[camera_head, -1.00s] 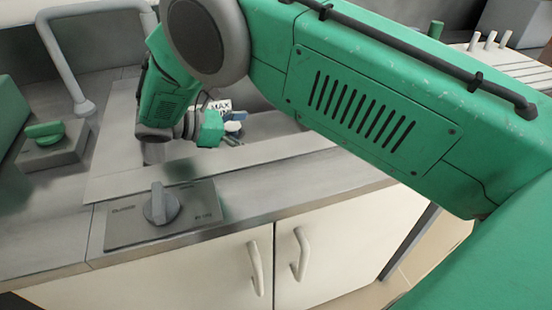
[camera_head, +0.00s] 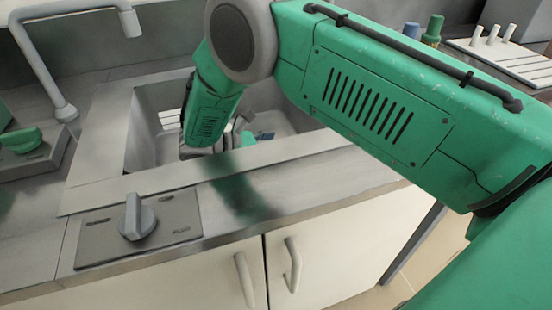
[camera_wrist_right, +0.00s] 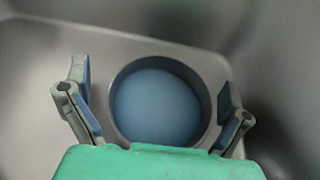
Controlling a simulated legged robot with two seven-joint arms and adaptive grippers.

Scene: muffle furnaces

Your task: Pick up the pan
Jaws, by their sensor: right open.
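The pan (camera_wrist_right: 157,102) is a round, grey-rimmed vessel with a blue inside. In the right wrist view it sits on the metal sink floor, between the spread fingers of my right gripper (camera_wrist_right: 155,82). The fingers stand to its left and right, open, and I see no clear grip on it; the wrist housing covers its near edge. In the head view my right gripper (camera_head: 242,134) is down inside the sink (camera_head: 141,150), partly hidden by my arm. I cannot make out the pan there. My left gripper is not in view.
A grey tap (camera_head: 45,65) arches at the left of the sink. A control plate with a knob (camera_head: 136,218) is on the front counter, above cabinet doors (camera_head: 335,260). A white rack with pegs (camera_head: 500,55) and small bottles (camera_head: 432,30) stand at the back right.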

